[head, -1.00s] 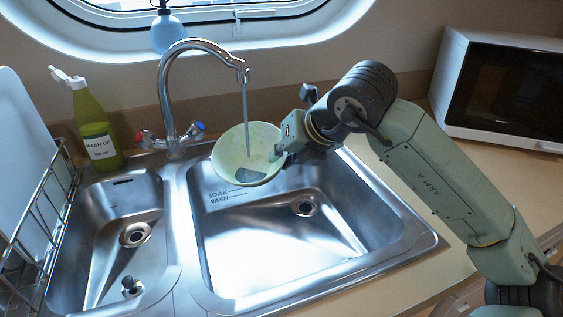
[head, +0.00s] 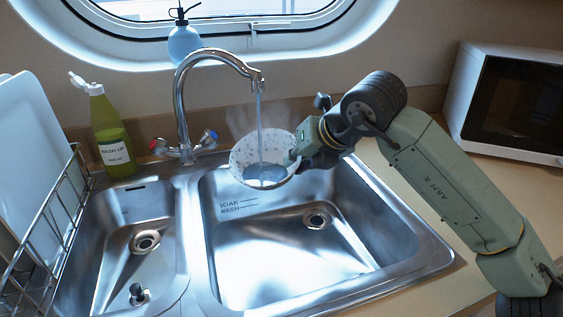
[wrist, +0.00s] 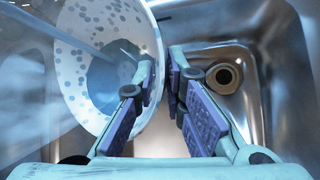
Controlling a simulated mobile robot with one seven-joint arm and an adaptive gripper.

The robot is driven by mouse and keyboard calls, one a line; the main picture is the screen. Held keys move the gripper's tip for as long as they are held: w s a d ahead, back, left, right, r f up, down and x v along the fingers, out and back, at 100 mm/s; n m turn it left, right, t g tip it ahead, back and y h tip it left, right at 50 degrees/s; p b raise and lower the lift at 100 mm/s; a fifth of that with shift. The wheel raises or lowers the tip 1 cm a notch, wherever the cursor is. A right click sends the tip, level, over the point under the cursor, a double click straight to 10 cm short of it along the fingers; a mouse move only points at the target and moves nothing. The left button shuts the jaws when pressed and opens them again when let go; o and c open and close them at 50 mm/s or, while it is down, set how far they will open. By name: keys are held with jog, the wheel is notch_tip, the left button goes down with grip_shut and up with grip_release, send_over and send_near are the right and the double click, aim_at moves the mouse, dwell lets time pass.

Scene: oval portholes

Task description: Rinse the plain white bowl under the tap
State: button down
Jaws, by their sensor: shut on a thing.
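The pale bowl (head: 249,152) is tilted above the right basin, under the tap (head: 181,90). A stream of water (head: 259,118) falls into it, and water pools in its bottom. Its inner wall shows many grey spots; I cannot tell if they are a pattern, drops or residue. My gripper (head: 297,155) is shut on the bowl's right rim. In the wrist view the bowl (wrist: 105,20) is at the upper left, its rim between the fingers of my gripper (wrist: 163,70). Faint whitish mist hangs around the bowl.
The steel right basin (head: 290,245) below is empty, with its drain (head: 317,217) open to view. A green wash-up bottle (head: 111,135) and dish rack (head: 48,225) stand left. A blue spray bottle (head: 184,42) is by the porthole, a microwave (head: 510,95) right.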

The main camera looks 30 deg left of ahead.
jog(key=s+d+b, duration=0.3)
jog(key=s+d, duration=0.1)
jog(key=s, duration=0.5)
jog(key=shift+b, duration=0.35)
